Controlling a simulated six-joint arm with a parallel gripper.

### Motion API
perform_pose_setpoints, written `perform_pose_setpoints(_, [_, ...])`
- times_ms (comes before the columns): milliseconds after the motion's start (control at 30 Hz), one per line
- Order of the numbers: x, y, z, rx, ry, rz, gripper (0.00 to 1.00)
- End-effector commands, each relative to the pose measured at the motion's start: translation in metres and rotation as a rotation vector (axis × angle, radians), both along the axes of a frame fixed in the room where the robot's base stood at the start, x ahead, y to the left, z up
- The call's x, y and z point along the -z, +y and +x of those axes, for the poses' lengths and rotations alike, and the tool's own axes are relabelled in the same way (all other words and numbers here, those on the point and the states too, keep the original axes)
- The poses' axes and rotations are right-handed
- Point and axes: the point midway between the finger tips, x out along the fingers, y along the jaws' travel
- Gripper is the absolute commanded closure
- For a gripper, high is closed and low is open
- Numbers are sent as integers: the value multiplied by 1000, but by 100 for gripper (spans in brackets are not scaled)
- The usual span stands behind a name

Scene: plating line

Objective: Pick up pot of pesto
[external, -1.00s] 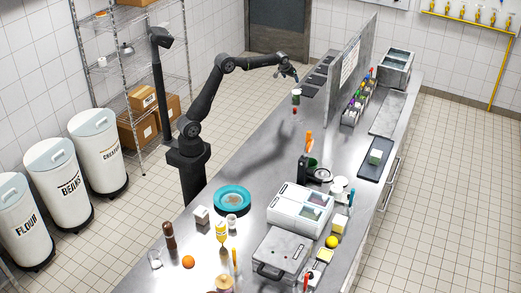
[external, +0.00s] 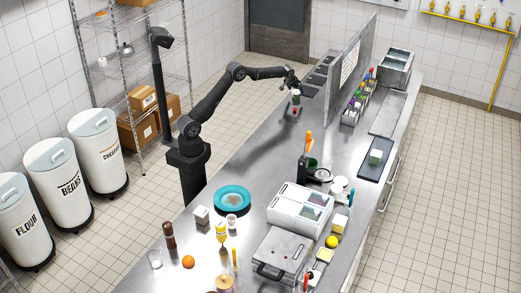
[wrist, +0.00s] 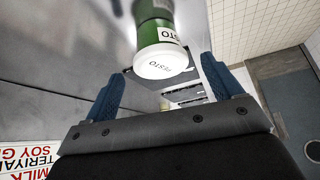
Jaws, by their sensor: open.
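The pot of pesto (wrist: 163,30) is a green jar with a white lid and a PESTO label. In the wrist view it is ahead of my gripper (wrist: 162,68), its lid between the two blue fingertips in the picture. Clear gaps show on both sides of the lid. My gripper is open and empty. In the external view the small pot (external: 296,98) is at the far part of the steel counter, with my gripper (external: 293,87) just above it. Whether the fingers reach around the lid cannot be told.
An upright grey panel (external: 350,62) stands right of the pot. Dark slotted trays (external: 318,76) lie behind it. A small red-and-white item (external: 294,111) shows just below the pot. The counter toward the teal plate (external: 217,198) is mostly clear.

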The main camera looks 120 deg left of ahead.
Motion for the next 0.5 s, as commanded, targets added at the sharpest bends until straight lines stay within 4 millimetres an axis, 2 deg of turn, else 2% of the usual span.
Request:
perform_pose_setpoints(33, [8,4,0,0,1,-2,16])
perform_pose_setpoints(200, [24,14,1,-1,-1,1,16])
perform_pose_setpoints(500, [28,17,2,-1,-1,2,16])
